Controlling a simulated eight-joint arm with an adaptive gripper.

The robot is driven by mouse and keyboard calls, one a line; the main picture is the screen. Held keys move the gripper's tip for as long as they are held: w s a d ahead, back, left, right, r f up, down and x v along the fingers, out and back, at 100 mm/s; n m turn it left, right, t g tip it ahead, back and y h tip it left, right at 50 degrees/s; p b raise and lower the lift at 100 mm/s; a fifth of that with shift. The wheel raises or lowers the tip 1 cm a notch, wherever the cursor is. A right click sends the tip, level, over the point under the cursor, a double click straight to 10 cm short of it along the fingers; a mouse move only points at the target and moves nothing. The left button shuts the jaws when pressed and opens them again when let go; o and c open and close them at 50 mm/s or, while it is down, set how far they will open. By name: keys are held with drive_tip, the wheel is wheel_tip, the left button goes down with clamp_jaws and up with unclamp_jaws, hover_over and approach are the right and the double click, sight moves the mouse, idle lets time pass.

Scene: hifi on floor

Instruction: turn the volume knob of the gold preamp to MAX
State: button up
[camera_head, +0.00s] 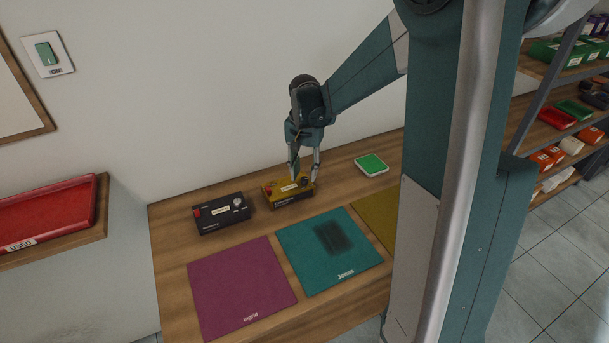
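The gold preamp (276,196) is a small yellow-gold box with a dark front edge and a pale label, standing at the back of the wooden bench. Its dark volume knob (304,181) is at the right end of its top. My gripper (304,178) points down over that right end, with its two fingers spread to either side of the knob. The fingers look apart from each other. Whether they touch the knob is too small to tell. The knob's pointer and any MAX mark cannot be read.
A black preamp (222,214) with a silver knob stands left of the gold one. A white and green pad (371,164) lies to the right. Magenta (240,285), teal (310,260) and olive (378,215) mats cover the front of the wooden bench (172,262). A red tray (48,215) is at left.

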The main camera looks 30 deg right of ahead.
sight(304, 179)
wheel_tip(304, 179, up, 10)
drive_tip(key=shift+r, duration=0.15)
idle(0.4)
idle(0.3)
drive_tip(key=shift+s+a, duration=0.1)
drive_tip(key=s+a+r+n+t, duration=0.4)
drive_tip(key=s+a, duration=0.4)
drive_tip(key=s, duration=0.5)
drive_tip(key=s+a+f+n+t, duration=0.1)
drive_tip(key=s+a+n, duration=0.1)
drive_tip(key=s, duration=0.5)
drive_tip(key=s+a+f+n+t+b, duration=0.1)
drive_tip(key=s+a+n+t, duration=0.1)
drive_tip(key=s, duration=0.4)
drive_tip(key=shift+s+a+f+n+b, duration=0.3)
drive_tip(key=shift+s+a+n, duration=0.15)
drive_tip(key=shift+a, duration=0.35)
idle(0.8)
